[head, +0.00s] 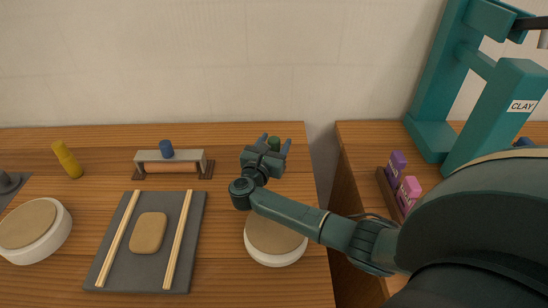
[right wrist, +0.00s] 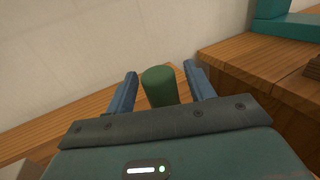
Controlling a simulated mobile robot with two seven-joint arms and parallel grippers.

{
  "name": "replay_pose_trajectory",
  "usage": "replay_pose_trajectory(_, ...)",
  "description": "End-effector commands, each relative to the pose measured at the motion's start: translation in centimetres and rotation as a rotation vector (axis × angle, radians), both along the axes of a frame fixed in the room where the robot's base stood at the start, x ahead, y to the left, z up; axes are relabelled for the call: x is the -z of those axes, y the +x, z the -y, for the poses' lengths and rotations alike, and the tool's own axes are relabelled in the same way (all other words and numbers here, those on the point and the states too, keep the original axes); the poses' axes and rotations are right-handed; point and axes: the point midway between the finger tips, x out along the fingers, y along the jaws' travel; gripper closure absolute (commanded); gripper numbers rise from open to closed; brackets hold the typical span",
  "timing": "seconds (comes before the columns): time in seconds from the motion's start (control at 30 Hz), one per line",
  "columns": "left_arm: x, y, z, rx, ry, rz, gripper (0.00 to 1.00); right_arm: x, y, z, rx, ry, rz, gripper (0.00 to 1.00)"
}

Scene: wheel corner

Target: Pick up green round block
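The green round block (right wrist: 160,87) stands upright on the wooden table, between the two blue fingers of my right gripper (right wrist: 160,92) in the right wrist view. A gap shows on each side of it, so the gripper is open around or just short of the block. In the head view, the green block (head: 274,143) shows small between the fingertips of my right gripper (head: 275,146), near the table's back right corner. Its lower part is hidden by the gripper. My left gripper is not in view.
A round white wheel (head: 275,261) lies under my right arm, another (head: 60,242) at left. A grey board (head: 120,278) with sticks and clay, a roller stand (head: 199,155) with a blue block (head: 166,149), and a yellow cylinder (head: 67,160) are leftward. A gap separates the right table (head: 359,147).

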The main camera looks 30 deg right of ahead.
Motion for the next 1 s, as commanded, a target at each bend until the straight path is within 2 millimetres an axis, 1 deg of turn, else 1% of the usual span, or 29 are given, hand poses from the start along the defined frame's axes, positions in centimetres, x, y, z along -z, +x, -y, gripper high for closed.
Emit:
replay_pose_trajectory(0.03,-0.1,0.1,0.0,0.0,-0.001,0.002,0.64,0.0,0.0,0.0,0.0,0.0,0.0,0.51)
replay_pose_trajectory(0.07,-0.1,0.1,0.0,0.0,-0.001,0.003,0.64,0.0,0.0,0.0,0.0,0.0,0.0,0.53)
replay_pose_trajectory(0.53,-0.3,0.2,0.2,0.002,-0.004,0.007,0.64,0.0,0.0,-0.1,0.0,0.0,0.0,0.92)
replay_pose_trajectory(0.77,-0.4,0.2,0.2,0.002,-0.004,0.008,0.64,-0.1,0.0,-0.1,0.0,0.0,0.002,0.93)
replay_pose_trajectory(0.83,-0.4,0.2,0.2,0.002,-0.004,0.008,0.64,-0.5,0.0,-0.1,-0.001,0.002,0.004,0.93)
replay_pose_trajectory(0.93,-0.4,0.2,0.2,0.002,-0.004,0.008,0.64,-1.8,0.0,-0.1,-0.001,0.003,0.004,0.93)
replay_pose_trajectory(1.0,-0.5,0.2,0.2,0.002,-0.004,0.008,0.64,-3.1,-0.1,-0.1,0.0,0.004,0.006,0.93)
